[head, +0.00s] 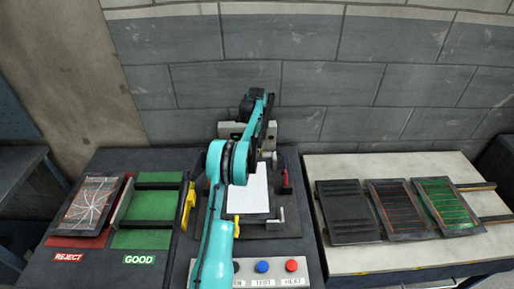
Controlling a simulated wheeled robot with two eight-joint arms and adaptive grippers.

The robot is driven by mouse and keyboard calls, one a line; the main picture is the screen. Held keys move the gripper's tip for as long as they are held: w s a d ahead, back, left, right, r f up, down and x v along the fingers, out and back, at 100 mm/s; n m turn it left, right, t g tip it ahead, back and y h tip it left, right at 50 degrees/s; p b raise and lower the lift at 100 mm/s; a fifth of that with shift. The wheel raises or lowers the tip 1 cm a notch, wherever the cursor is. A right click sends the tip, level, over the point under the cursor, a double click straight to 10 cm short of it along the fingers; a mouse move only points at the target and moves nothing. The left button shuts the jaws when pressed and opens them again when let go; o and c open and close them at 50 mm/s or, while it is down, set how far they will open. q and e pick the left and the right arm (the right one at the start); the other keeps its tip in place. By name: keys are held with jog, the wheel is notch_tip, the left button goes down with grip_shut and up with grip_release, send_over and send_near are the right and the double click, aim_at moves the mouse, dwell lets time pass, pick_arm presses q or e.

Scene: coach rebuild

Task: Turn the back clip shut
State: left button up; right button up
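A dark test fixture (290,226) stands at the middle of the bench with a white panel (256,190) on it. A yellow clip part (237,226) is at its front, beside my arm, and a grey bracket (275,216) is at its front right. A red and black part (285,178) stands at the right side. My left arm reaches over the fixture from the bottom, and my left gripper (265,132) is at the fixture's back, pointing down. Its fingertips are too small to read. The back clip cannot be made out behind the arm. My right gripper is not in view.
A button panel (305,268) is in front. A cracked panel (92,204) lies on the red reject area, beside an empty green good area (150,208). A pale table (390,262) at the right holds a black panel (346,212) and two striped panels. A block wall stands behind.

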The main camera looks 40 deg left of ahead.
pick_arm(q)
grip_shut()
jog(key=shift+n, duration=0.4)
jog(key=n+p, duration=0.1)
jog(key=n, duration=0.2)
jog(key=shift+r, duration=0.1)
jog(key=n, duration=0.3)
jog(key=shift+n+p, duration=0.3)
jog(key=shift+p, duration=0.1)
jog(key=n, duration=0.5)
jog(key=shift+n+p, duration=0.3)
jog(key=shift+p, duration=0.05)
jog(key=n, duration=0.4)
jog(key=shift+n, duration=0.4)
